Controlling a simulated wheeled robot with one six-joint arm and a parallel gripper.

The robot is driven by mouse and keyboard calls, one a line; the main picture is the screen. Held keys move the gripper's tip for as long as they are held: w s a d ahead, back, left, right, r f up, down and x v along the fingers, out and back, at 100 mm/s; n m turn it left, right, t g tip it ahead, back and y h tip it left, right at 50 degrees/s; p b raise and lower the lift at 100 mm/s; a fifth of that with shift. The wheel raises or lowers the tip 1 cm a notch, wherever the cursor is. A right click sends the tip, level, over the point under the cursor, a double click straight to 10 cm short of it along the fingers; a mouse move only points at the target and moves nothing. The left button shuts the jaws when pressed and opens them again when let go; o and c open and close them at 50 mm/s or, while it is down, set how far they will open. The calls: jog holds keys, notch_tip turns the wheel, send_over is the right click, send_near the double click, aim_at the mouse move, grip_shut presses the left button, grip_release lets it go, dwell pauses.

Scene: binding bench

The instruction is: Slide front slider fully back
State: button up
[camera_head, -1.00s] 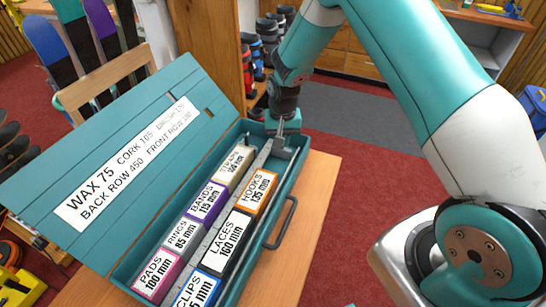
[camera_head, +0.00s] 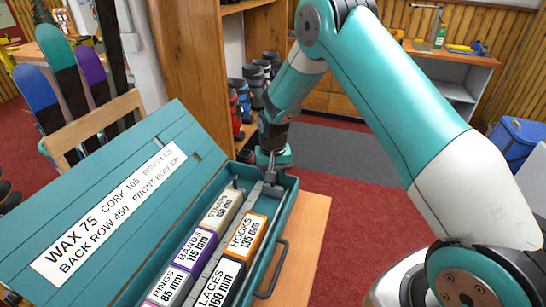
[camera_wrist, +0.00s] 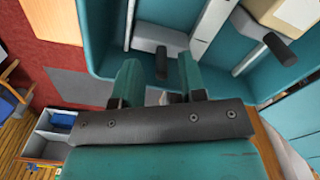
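The teal box (camera_head: 289,210) stands open on the bench with two rows of labelled blocks, split by a grey rail. The front slider, a grey block with a dark upright peg, shows in the wrist view (camera_wrist: 155,38) at the far end of the front row. My gripper (camera_head: 272,176) points down over that end. In the wrist view my gripper (camera_wrist: 159,72) is open, its two teal fingers apart with the peg in line with the gap between them. I cannot tell whether either finger touches it. The second slider's peg (camera_wrist: 280,48) shows by a beige block.
The front row holds the orange HOOKS block (camera_head: 244,234) and the LACES block (camera_head: 219,283). The back row holds STRAPS (camera_head: 222,210), BANDS (camera_head: 196,243) and RINGS (camera_head: 169,284). The raised lid (camera_head: 110,190) stands left; a handle (camera_head: 279,270) sticks out right.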

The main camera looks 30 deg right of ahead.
notch_tip(320, 180, up, 17)
jog(key=b, duration=0.2)
jog(key=shift+f, duration=0.15)
jog(key=shift+a, duration=0.1)
jog(key=s+a+r+n+y, duration=0.1)
jog(key=s+a+r+n, duration=0.1)
jog(key=s, duration=0.8)
jog(key=s+a+r+n+y, duration=0.1)
jog(key=s+a+r+n, duration=0.2)
jog(key=s, duration=0.8)
jog(key=s+a+r+n+y, duration=0.2)
jog(key=s+a+n, duration=0.4)
jog(key=s, duration=0.5)
jog(key=shift+a+r, duration=0.35)
jog(key=shift+a, duration=0.45)
